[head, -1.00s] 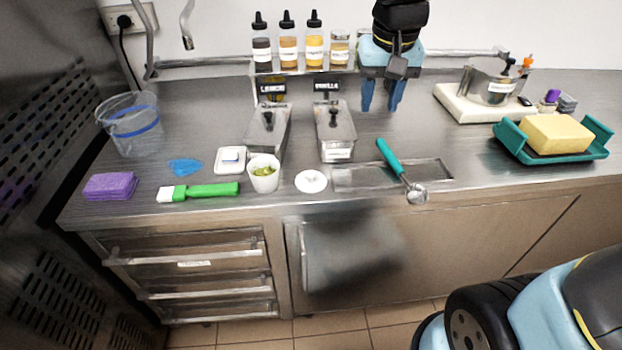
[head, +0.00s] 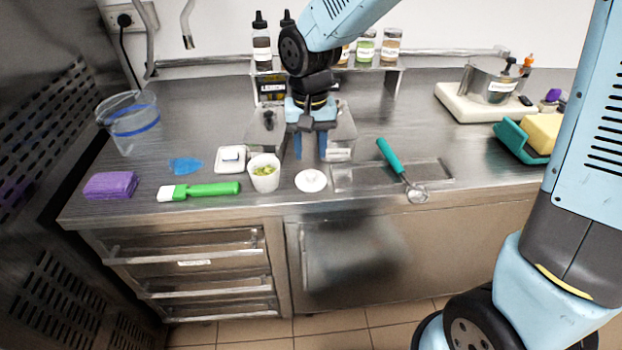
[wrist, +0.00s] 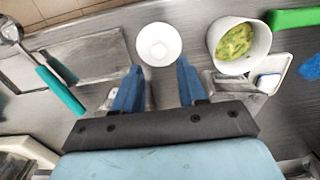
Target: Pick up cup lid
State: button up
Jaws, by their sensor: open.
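The cup lid (head: 311,180) is a small round white disc lying flat near the front edge of the steel counter. It also shows in the wrist view (wrist: 158,44), just beyond my fingertips and roughly centred between them. My gripper (head: 310,157) has blue fingers pointing down, apart and empty, above the counter behind the lid. In the wrist view my gripper (wrist: 158,75) is open and does not touch the lid. The white cup (head: 264,173) with green contents stands upright just left of the lid, and it is at the right in the wrist view (wrist: 238,44).
A teal-handled scoop (head: 402,168) lies across a steel drip tray (head: 350,180) right of the lid. A green-handled brush (head: 205,190), white scale (head: 230,158) and purple sponge (head: 110,185) are at left. Steel topping containers (head: 342,128) stand behind my gripper.

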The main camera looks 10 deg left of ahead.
aim_at(311, 172)
jog(key=shift+d+f, duration=0.1)
jog(key=shift+f, duration=3.45)
grip_shut()
